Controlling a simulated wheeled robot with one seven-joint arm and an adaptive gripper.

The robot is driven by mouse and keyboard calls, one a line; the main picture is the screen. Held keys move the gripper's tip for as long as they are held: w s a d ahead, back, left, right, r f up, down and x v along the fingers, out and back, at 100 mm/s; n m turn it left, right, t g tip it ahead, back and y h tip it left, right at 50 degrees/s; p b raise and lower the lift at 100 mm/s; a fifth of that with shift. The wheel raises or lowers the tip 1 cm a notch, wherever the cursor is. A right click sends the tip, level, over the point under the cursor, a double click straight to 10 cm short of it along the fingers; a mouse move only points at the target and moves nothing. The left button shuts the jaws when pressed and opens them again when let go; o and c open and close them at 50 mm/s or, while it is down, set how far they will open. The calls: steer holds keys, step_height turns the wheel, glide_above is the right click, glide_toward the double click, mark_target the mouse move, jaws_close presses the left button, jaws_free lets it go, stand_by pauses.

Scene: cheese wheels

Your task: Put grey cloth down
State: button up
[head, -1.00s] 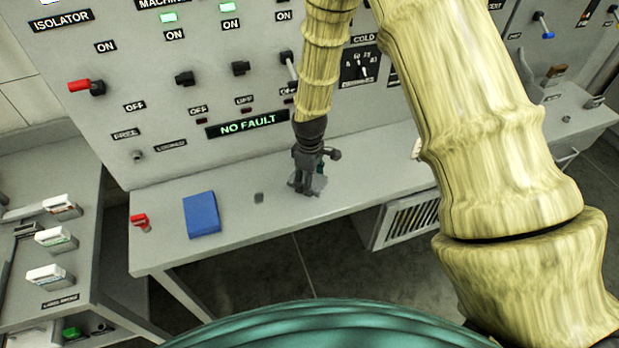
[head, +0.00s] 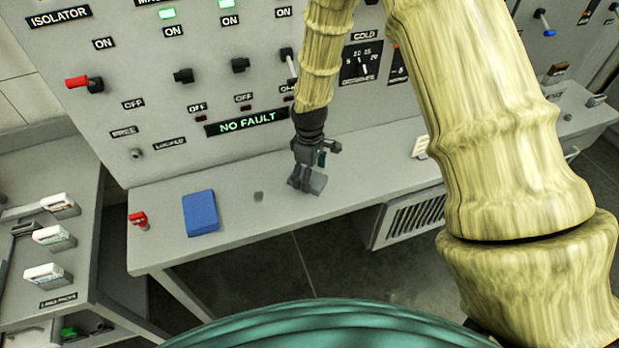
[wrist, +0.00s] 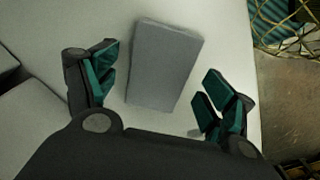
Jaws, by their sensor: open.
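The grey cloth (wrist: 165,65) is a folded flat block lying on the grey bench top. In the wrist view it lies between and beyond the two green-padded fingers of my gripper (wrist: 150,95), with space on both sides. In the head view only part of the cloth (head: 317,183) shows, at the right of my gripper (head: 302,185), which points down just over the bench. My gripper is open and holds nothing. Its fingers partly hide the cloth in the head view.
A blue folded cloth (head: 201,213) and a red clamp-like item (head: 139,220) lie on the bench (head: 265,225) to the left. The control panel (head: 150,80) stands behind. The bench's front edge is close to my gripper.

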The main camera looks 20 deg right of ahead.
step_height(320, 180, up, 10)
steer(key=b, duration=0.3)
stand_by(0.4)
stand_by(0.4)
